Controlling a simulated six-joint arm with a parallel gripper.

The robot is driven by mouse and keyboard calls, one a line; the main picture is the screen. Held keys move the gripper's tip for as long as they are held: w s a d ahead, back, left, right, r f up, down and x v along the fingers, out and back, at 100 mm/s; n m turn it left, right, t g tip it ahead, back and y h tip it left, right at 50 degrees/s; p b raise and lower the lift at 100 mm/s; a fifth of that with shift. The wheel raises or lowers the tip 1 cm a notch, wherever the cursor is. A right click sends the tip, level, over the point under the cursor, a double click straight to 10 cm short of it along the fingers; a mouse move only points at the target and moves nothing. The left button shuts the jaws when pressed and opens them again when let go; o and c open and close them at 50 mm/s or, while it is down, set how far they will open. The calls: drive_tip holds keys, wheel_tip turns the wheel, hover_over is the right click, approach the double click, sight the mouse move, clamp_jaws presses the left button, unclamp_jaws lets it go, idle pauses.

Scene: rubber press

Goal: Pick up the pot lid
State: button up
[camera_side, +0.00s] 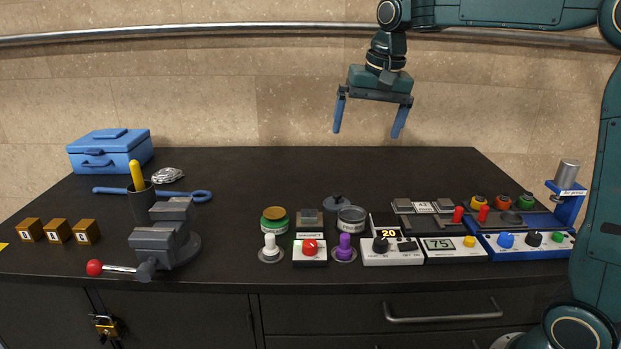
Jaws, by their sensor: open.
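A small dark grey round piece with a knob on top (336,202), which looks like the pot lid, lies flat on the dark bench in the middle. Just right of and in front of it stands a small grey metal pot (351,221). The pot partly covers the view of the lid's front right side. My gripper (368,135) hangs in the air, well above the bench and above the lid and pot in the picture. Its two blue fingers point down, spread wide apart, with nothing between them.
Left of the lid are a green tin (274,222) and a red-button box (309,250). Control boxes (455,248) and a blue press (566,205) fill the right. A vise (165,240) and a blue toolbox (109,152) stand left. The bench's back middle is clear.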

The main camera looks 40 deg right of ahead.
drive_tip(key=w+d+f+m+g, duration=0.1)
drive_tip(key=w+d+f+m, duration=0.4)
drive_tip(key=w, duration=0.5)
drive_tip(key=m+g, duration=0.2)
drive_tip(key=m, duration=0.1)
hover_over(337, 194)
wheel_tip(337, 194, down, 10)
drive_tip(key=shift+a+f, duration=0.2)
drive_tip(key=shift+f, duration=3.95)
drive_tip(key=shift+d+f, duration=0.15)
drive_tip(key=shift+f, duration=2.4)
drive_tip(key=c, duration=1.1)
drive_tip(key=shift+o, duration=0.2)
